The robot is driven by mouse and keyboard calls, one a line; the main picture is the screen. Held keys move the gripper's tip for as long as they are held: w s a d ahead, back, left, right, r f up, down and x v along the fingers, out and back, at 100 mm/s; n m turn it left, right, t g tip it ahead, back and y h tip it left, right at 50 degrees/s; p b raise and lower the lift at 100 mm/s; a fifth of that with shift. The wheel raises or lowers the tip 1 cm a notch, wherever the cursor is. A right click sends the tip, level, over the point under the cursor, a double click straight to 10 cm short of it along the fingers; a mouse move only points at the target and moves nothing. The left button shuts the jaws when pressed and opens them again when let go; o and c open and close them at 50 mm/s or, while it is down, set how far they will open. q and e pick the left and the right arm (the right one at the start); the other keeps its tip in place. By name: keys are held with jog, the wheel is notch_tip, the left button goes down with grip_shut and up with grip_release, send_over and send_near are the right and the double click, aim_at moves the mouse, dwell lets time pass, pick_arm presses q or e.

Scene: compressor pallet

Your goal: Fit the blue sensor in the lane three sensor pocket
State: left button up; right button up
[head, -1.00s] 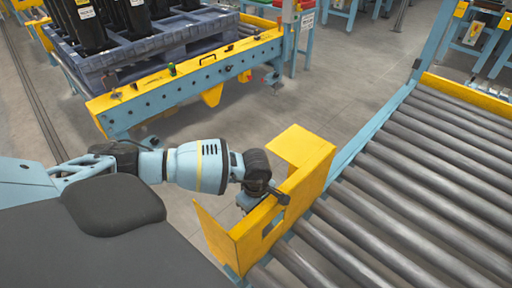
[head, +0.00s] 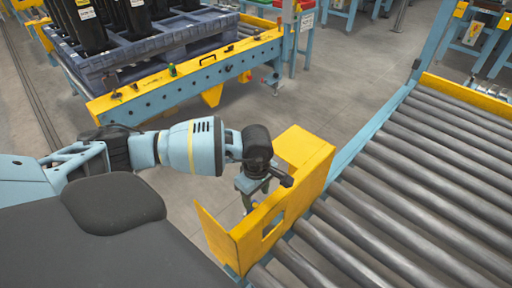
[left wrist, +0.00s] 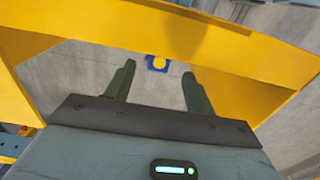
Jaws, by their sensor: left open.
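A small blue block (left wrist: 158,63) with a round yellow centre shows in the left wrist view, at the edge of the yellow bracket (left wrist: 240,50). It looks like the blue sensor. Whether it is seated in a pocket cannot be told. My left gripper (left wrist: 159,69) is open, one finger to each side of the block in the picture, with no visible contact. In the head view my left gripper (head: 247,198) hangs inside the yellow bracket (head: 305,165), behind its front plate. The blue block cannot be made out there. My right gripper is not in view.
A roller conveyor (head: 420,180) with a light blue side rail runs along the right, beside the bracket. A yellow and blue stand (head: 190,85) at the back left bears a dark pallet (head: 150,45) with black cylinders. Grey floor between them is clear.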

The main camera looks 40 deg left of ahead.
pick_arm(q)
notch_tip(320, 180, up, 4)
jog(key=shift+r, duration=0.2)
dwell(0.5)
